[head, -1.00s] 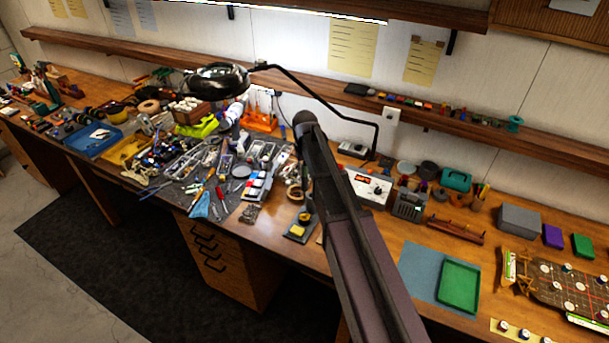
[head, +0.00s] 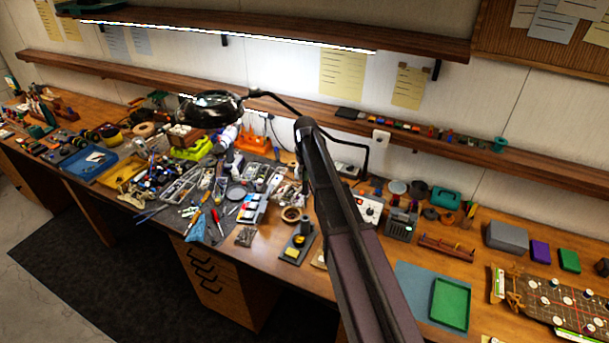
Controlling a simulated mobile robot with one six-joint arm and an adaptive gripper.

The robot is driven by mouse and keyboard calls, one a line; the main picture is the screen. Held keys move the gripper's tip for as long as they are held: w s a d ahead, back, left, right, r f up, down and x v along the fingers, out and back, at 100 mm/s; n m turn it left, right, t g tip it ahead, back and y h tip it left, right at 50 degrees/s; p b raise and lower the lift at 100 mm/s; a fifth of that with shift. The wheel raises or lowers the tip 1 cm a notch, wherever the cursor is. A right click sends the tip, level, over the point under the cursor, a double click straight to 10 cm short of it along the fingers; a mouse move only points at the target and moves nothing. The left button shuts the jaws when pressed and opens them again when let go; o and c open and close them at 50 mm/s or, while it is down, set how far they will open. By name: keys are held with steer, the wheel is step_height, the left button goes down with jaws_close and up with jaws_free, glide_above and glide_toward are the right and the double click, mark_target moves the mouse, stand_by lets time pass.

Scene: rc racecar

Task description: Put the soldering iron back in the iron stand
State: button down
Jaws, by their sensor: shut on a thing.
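The iron stand (head: 298,245) appears to be the small dark base with a yellow sponge near the bench's front edge, just left of my arm. A dark holder part rises from it. I cannot make out the soldering iron in this view. My arm crosses the middle of the picture from the bottom, up to a dark rounded joint. My gripper does not show; the arm hides part of the bench behind it. A white station box (head: 369,208) with a dial stands right of the arm.
A magnifier lamp (head: 210,105) reaches over the cluttered dark mat, its bent arm passing behind mine. Long shelves run along the wall. A green tray (head: 450,304) lies at the front right on a blue-grey sheet (head: 415,283). Many tools crowd the bench left of the stand.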

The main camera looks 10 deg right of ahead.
mark_target(305, 191)
steer(key=shift+f, duration=0.2)
steer(key=shift+f+b, duration=1.95)
steer(key=shift+b, duration=0.15)
steer(key=shift+f+b, duration=4.65)
steer(key=shift+b, duration=0.05)
stand_by(0.6)
steer(key=shift+c, duration=2)
jaws_free()
